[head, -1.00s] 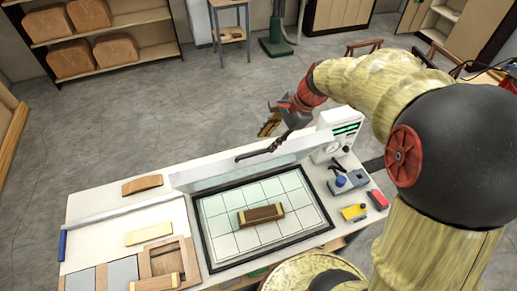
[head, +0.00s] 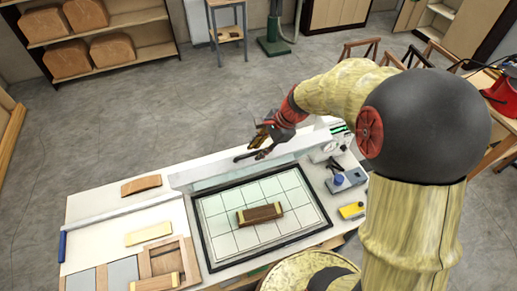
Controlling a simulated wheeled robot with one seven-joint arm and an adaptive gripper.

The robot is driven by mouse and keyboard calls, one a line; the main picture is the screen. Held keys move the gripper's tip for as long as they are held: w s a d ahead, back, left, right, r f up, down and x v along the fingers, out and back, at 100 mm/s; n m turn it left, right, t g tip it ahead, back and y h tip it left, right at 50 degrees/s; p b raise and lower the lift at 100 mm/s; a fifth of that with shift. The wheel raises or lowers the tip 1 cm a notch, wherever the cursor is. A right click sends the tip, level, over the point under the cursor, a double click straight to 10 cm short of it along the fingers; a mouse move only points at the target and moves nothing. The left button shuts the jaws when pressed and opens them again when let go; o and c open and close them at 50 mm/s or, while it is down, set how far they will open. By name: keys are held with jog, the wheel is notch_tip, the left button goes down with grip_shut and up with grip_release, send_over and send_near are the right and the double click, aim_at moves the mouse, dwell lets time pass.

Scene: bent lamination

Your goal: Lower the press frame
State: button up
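The press frame (head: 250,165) is raised, a pale translucent panel standing tilted up along the back edge of the press bed. A dark handle bar (head: 252,154) runs at its top edge. The press bed (head: 222,240) is a white gridded surface with a black border. A wooden piece with lighter ends (head: 260,213) lies on its middle. My gripper (head: 265,142) is at the top edge of the frame, close to the handle's right end. I cannot tell whether it touches the handle, or whether its fingers are open or shut.
A curved wood piece (head: 142,184), a pale block (head: 148,233) and a wooden form (head: 165,258) lie left of the bed. A blue-topped device (head: 345,181) and a yellow item (head: 351,211) stand right of it.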

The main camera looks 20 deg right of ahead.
grip_shut()
dwell(0.6)
